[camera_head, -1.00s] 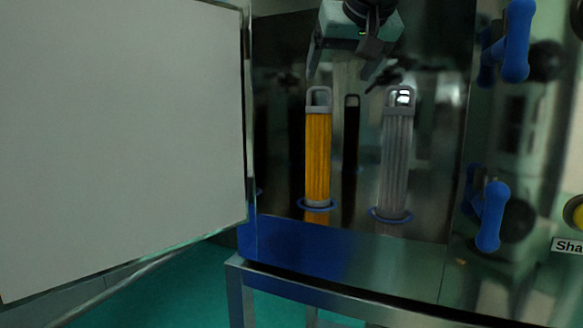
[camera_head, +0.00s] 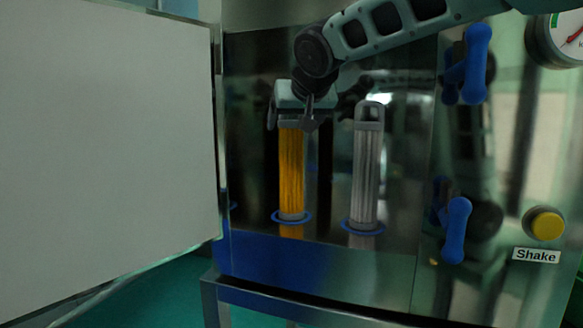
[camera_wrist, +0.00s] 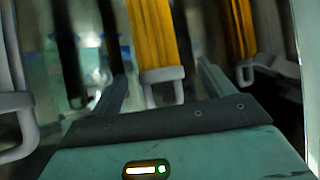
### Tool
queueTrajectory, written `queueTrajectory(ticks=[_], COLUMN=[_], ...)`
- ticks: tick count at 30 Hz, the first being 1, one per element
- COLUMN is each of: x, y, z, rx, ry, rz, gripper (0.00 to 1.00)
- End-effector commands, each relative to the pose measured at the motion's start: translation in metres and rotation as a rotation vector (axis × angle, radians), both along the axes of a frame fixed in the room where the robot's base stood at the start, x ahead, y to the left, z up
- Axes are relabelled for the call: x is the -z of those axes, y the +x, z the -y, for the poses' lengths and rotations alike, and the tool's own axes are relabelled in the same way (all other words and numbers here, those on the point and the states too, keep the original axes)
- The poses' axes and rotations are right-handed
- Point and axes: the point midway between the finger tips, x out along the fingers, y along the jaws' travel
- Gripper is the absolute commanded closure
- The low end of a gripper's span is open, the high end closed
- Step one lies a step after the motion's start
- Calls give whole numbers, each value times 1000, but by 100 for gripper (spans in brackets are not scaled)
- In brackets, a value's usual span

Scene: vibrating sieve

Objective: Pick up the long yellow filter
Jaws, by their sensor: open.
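The long yellow filter (camera_head: 291,172) stands upright in a blue ring inside the open cabinet. My gripper (camera_head: 291,120) is at its top and hides its handle in the head view. In the wrist view, the yellow filter (camera_wrist: 152,38) and its grey handle (camera_wrist: 163,88) lie between the two spread fingers of my gripper (camera_wrist: 162,84). The fingers look apart from the handle, with a gap on both sides. My gripper is open and holds nothing.
A grey filter (camera_head: 367,175) stands upright just right of the yellow one. An open white door (camera_head: 105,150) is on the left. Blue handles (camera_head: 455,230) and a yellow button (camera_head: 545,224) are on the right. The shiny cabinet walls show reflections.

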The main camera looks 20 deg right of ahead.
Motion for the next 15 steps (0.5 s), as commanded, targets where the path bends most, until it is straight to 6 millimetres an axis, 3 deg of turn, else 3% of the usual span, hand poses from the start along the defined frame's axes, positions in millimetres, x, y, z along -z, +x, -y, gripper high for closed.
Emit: queueTrajectory(ticks=[7, 15], x=[21, 27], y=[29, 36], z=[3, 3], rx=[2, 0], ry=[-2, -1], rz=[-4, -1], gripper=[19, 19])
